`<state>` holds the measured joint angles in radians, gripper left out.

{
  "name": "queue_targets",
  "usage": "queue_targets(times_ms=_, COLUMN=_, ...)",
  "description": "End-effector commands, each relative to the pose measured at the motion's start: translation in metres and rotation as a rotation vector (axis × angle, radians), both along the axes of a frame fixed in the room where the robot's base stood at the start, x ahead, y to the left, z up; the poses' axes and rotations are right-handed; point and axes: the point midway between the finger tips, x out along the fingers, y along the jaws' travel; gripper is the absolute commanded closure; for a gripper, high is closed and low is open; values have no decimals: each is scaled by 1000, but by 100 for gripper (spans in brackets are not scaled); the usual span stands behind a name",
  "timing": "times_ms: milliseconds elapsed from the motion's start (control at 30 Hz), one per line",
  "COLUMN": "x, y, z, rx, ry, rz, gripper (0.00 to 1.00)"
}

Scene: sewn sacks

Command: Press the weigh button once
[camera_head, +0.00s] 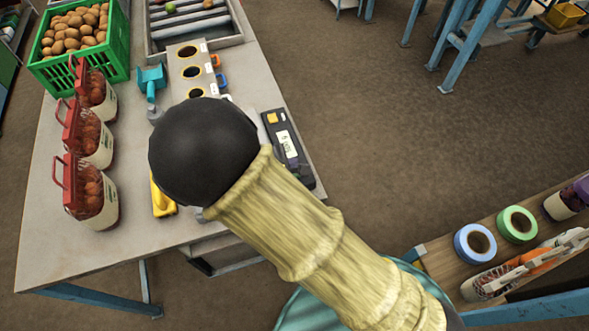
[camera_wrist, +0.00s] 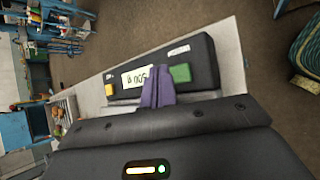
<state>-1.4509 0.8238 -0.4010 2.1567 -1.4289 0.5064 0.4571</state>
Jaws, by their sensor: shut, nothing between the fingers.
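A dark weighing device (camera_wrist: 207,62) lies on the table and fills the middle of the wrist view. It has a white display (camera_wrist: 137,78), a yellow button (camera_wrist: 109,89) at its left end and a green button (camera_wrist: 180,73) right of the display. I cannot tell from any label which is the weigh button. The device also shows in the head view (camera_head: 293,160), beside the table's right edge. My gripper (camera_wrist: 160,76) is shut and empty. Its purple fingertips appear in front of the device, between display and green button; contact cannot be told. In the head view my arm hides the gripper.
On the table (camera_head: 45,235) stand a green crate (camera_head: 113,57) of potatoes, several red-handled bags (camera_head: 97,195), a teal scoop (camera_head: 152,78), a holder with round holes (camera_head: 197,60) and a yellow tool (camera_head: 161,199). A shelf (camera_head: 440,262) with tape rolls stands at lower right.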

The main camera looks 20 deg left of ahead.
Motion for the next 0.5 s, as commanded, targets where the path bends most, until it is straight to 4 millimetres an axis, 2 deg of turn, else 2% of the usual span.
queue_targets(times_ms=33, x=0, y=0, z=8, rx=1, ry=0, rz=-1, gripper=100)
queue_targets(times_ms=300, x=0, y=0, z=29, rx=1, ry=0, rz=0, gripper=100)
queue_targets(times_ms=500, x=0, y=0, z=38, rx=0, ry=1, rz=0, gripper=100)
